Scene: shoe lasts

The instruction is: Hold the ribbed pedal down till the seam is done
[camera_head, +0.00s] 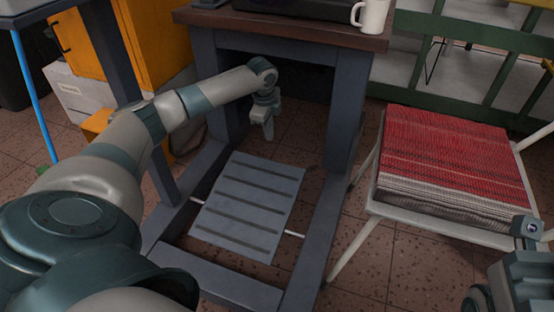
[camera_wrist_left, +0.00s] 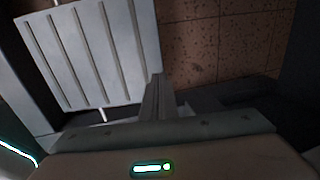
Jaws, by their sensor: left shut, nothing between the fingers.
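The ribbed pedal (camera_head: 248,196) is a flat grey plate with dark raised ribs, set low between the legs of a dark frame on a thin metal rod. My left gripper (camera_head: 268,137) is shut and empty, pointing down just beyond the pedal's far edge, under the table top. It looks apart from the plate, though its exact height is hard to judge. The left wrist view shows the pedal (camera_wrist_left: 80,50) at upper left, beside the shut fingers (camera_wrist_left: 156,84). Only part of my right arm's end shows at the lower right; its fingers cannot be made out.
The table (camera_head: 290,30) has a brown top with a white mug (camera_head: 371,14) and a dark machine base. Its legs and floor rails surround the pedal. A white chair (camera_head: 372,206) with a stack of red striped cloth (camera_head: 455,155) stands right. An orange cabinet (camera_head: 160,35) is behind left.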

